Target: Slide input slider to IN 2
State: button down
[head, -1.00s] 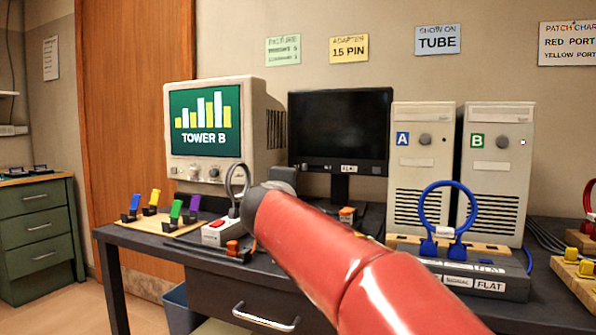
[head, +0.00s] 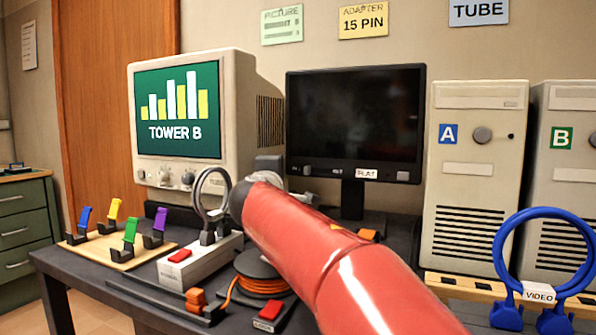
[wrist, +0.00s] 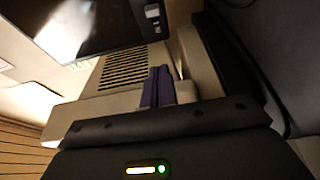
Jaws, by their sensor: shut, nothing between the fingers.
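I cannot make out a slider marked IN 2 in either view. The black flat monitor (head: 355,115) stands upright in the head view, its screen dark, with small controls and labels along its lower bezel. Part of a dark screen (wrist: 85,22) shows at the top left of the wrist view. My gripper (wrist: 160,74) is shut and empty, its dark fingers side by side in front of a beige vented case. In the head view my red arm reaches toward the space between the two monitors and hides most of the gripper.
A beige monitor (head: 180,108) showing TOWER B stands at left. Towers A (head: 475,185) and B (head: 568,200) stand at right, behind a blue cable loop (head: 503,250). A switch box (head: 200,262), an orange cable coil (head: 262,284) and a wooden board with colored clips (head: 112,250) crowd the desk.

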aim_at(316, 169)
jog(key=w+p, duration=0.1)
jog(key=w, duration=0.2)
jog(key=w+p, duration=0.1)
jog(key=w, duration=0.2)
jog(key=w+p, duration=0.2)
jog(key=w, duration=0.2)
jog(key=shift+d, duration=0.3)
jog(key=shift+s+d+b, duration=0.2)
jog(key=shift+s+d, duration=0.15)
jog(key=shift+d, duration=0.5)
jog(key=shift+s+d+b, duration=0.15)
jog(key=shift+s+d, duration=0.2)
jog(key=shift+d, duration=0.45)
jog(key=shift+s+d, duration=0.1)
jog(key=shift+d, duration=0.3)
jog(key=d+b, duration=0.1)
jog(key=s+d+b, duration=0.1)
jog(key=d, duration=0.1)
jog(key=shift+s+d+f, duration=0.1)
jog(key=shift+s+d, duration=0.1)
jog(key=shift+d, duration=0.1)
